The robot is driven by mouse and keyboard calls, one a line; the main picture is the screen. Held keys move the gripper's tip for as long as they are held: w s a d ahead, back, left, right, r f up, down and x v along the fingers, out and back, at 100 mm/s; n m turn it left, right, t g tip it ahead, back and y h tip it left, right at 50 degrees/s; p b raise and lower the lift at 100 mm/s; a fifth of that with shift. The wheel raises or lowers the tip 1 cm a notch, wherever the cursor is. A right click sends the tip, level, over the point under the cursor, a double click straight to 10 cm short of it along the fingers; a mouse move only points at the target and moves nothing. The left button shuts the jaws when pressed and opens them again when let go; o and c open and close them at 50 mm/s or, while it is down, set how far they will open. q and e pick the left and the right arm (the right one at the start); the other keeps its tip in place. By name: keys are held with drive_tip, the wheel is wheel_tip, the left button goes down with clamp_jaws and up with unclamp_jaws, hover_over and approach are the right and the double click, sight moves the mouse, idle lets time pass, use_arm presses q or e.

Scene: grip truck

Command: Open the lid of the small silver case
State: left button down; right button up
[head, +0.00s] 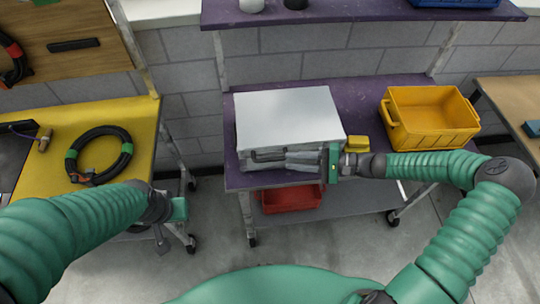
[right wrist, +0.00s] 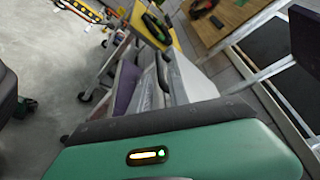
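The small silver case (head: 288,115) sits on the purple table, its flat top lid down. A dark handle (head: 268,155) shows on its front face. The case also shows in the right wrist view (right wrist: 192,80), partly hidden behind my green gripper body. My right gripper (head: 303,160) is at the front face of the case, near its right corner, with grey fingers pointing left toward the handle. I cannot tell whether they touch the case or how far apart they are. My left gripper (head: 170,225) hangs low, left of the purple table, away from the case; its finger opening is unclear.
The purple table (head: 375,97) also bears a yellow bin (head: 432,115) and a small yellow box (head: 357,144), right of the case. A red bin (head: 290,198) is on the lower shelf. A yellow table (head: 120,115) with a coiled black hose (head: 126,148) stands left.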

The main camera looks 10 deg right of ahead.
sight(271, 160)
drive_tip(key=p+x, duration=0.1)
drive_tip(key=x, duration=0.5)
drive_tip(key=shift+a, duration=0.35)
drive_tip(key=shift+w+a+f, duration=0.25)
drive_tip(key=shift+a, duration=0.1)
drive_tip(key=shift+a, duration=0.1)
clamp_jaws()
drive_tip(key=shift+s, duration=0.1)
idle(0.4)
